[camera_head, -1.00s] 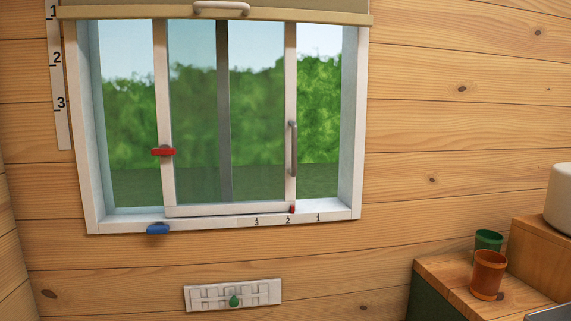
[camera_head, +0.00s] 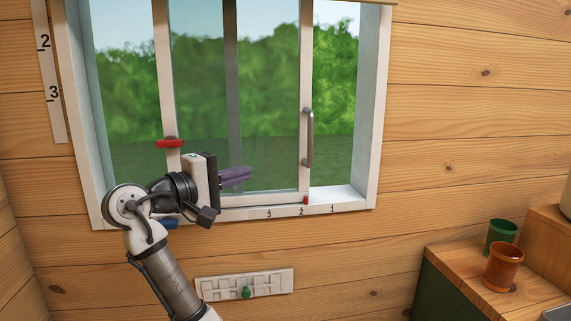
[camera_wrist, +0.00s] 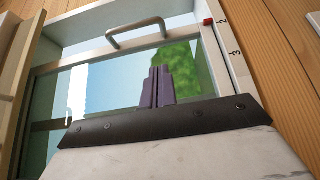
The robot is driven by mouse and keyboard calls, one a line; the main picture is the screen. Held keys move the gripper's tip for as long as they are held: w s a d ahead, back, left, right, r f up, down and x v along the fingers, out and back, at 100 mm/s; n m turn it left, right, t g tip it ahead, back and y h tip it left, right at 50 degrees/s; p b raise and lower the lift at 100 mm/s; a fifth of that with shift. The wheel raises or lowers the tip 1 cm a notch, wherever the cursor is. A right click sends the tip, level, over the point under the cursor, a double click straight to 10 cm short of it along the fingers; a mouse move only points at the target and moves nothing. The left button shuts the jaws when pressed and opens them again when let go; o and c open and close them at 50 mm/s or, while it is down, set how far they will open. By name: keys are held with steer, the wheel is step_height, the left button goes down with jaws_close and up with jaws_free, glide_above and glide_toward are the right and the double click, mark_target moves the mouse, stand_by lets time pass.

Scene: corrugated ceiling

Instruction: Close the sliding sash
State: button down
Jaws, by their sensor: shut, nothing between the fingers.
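The sliding sash (camera_head: 305,75) is a white-framed glass pane in the window. It stands partway along its track, with an open gap to its right. Its grey vertical bar handle (camera_head: 309,138) is on the right stile, and it also shows in the wrist view (camera_wrist: 135,32). A red marker (camera_head: 306,200) at the sash's lower right corner is by the 2 on the sill scale (camera_head: 300,211). My gripper (camera_head: 250,175) has purple fingers, shut and empty, in front of the lower pane, left of the handle and apart from it. The fingers also show in the wrist view (camera_wrist: 158,88).
A red tab (camera_head: 169,143) sits on the sash's left stile. A blue tab (camera_head: 168,224) on the sill is partly hidden by my arm. A slotted plate (camera_head: 245,284) with a green knob is below. Green (camera_head: 501,235) and orange (camera_head: 503,266) cups stand at right.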

steer(key=p+x, duration=0.2)
steer(key=x, duration=0.7)
steer(key=shift+w+d+p, duration=0.2)
steer(key=shift+d+p, duration=0.05)
steer(key=shift+p, duration=0.15)
steer(key=d+p, duration=0.1)
steer(key=d, duration=0.3)
steer(key=shift+a, duration=0.1)
steer(key=w+d+p, duration=0.2)
steer(key=w+d, duration=0.1)
steer(key=d, duration=1.2)
steer(key=shift+d, duration=0.2)
